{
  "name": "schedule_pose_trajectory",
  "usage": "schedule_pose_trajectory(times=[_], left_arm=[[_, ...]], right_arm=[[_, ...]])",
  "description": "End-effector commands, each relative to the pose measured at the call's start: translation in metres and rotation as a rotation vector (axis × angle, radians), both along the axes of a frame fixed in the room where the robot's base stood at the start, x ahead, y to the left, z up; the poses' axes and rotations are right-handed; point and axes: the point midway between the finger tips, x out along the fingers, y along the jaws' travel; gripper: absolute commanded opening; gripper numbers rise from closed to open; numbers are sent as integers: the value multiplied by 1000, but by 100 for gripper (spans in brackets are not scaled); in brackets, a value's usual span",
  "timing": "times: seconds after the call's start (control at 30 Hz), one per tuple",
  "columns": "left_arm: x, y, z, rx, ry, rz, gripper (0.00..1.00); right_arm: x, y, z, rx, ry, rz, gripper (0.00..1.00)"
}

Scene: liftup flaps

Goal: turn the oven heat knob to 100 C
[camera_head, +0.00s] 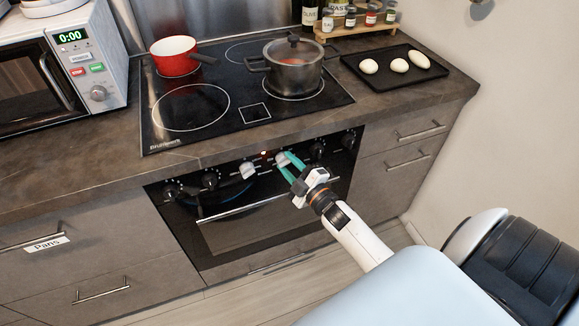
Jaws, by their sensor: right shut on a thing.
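The black oven (262,227) is built into the counter below the hob. Its control panel has a row of knobs: several dark ones and two pale ones. One pale knob (247,170) stands free, left of the middle. My right gripper (286,160), with green fingers, is shut on the other pale knob (281,158), right of the middle. A small red light (264,154) shows on the panel between the pale knobs. The fingers partly cover the held knob, and I cannot read its setting. My left gripper is not in view.
The oven door handle (240,209) runs just below the knobs. Above is a hob with a red pan (174,56) and a grey lidded pot (293,68). A microwave (68,70) stands at left, a black tray (375,75) at right. The floor before the oven is clear.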

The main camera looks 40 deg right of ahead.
Motion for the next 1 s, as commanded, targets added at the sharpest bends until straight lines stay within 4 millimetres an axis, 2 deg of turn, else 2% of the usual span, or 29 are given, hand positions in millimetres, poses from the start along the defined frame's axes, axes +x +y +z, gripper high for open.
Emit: schedule_pose_trajectory(times=[0.6, 1.0], left_arm=[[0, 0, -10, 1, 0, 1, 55], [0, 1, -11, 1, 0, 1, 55]], right_arm=[[1, 3, -4, 539, -129, 1, 10], [1, 4, -5, 724, -174, 1, 10]])
